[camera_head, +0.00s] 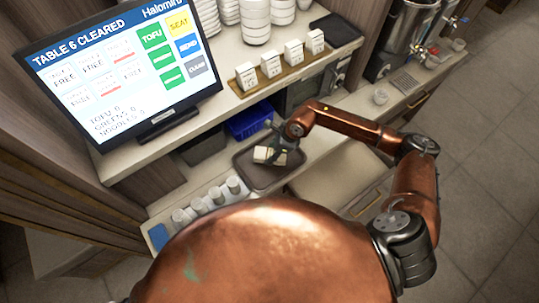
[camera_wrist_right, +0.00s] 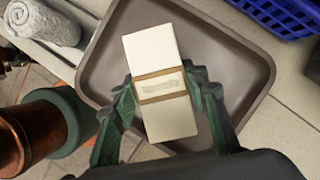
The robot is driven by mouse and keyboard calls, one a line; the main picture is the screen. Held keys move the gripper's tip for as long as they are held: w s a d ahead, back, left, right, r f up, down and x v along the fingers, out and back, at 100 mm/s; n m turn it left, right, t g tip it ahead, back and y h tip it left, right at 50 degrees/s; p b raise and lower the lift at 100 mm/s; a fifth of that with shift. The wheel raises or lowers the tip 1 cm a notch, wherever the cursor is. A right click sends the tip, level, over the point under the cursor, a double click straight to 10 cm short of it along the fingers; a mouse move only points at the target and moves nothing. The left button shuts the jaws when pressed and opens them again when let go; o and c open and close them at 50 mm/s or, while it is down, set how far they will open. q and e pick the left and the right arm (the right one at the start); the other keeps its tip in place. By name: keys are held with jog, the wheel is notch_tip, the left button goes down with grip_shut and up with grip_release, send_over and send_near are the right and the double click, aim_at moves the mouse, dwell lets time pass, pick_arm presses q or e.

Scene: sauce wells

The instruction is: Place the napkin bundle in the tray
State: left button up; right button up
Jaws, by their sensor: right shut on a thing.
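The napkin bundle (camera_wrist_right: 158,108) is a pale block with a brown band and a light label around its middle. My right gripper (camera_wrist_right: 164,88) is shut on it, one finger at each side of the band. The brown tray (camera_wrist_right: 105,62) lies below the bundle in the right wrist view. In the head view the right gripper (camera_head: 277,150) and the bundle (camera_head: 264,155) are over the tray (camera_head: 262,180). I cannot tell whether the bundle touches the tray floor. My left gripper is not in view.
A blue crate (camera_head: 249,121) stands behind the tray. A monitor (camera_head: 125,65) stands at the upper left. A wooden board (camera_head: 260,86) with several white boxes is on the shelf above.

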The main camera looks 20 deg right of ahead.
aim_at(269, 156)
jog(key=shift+w+f, duration=0.45)
jog(key=shift+f, duration=0.05)
notch_tip(269, 156, down, 3)
jog(key=shift+w+p, duration=0.1)
jog(key=shift+p, duration=0.6)
jog(key=shift+f, duration=0.2)
jog(key=o, duration=1.2)
jog(key=shift+c, duration=0.2)
jog(key=shift+r, duration=0.15)
jog(key=b+v, duration=0.1)
jog(key=v, duration=1)
jog(key=shift+d+r+b, duration=0.25)
jog(key=shift+r+b, duration=0.1)
jog(key=shift+b, duration=0.05)
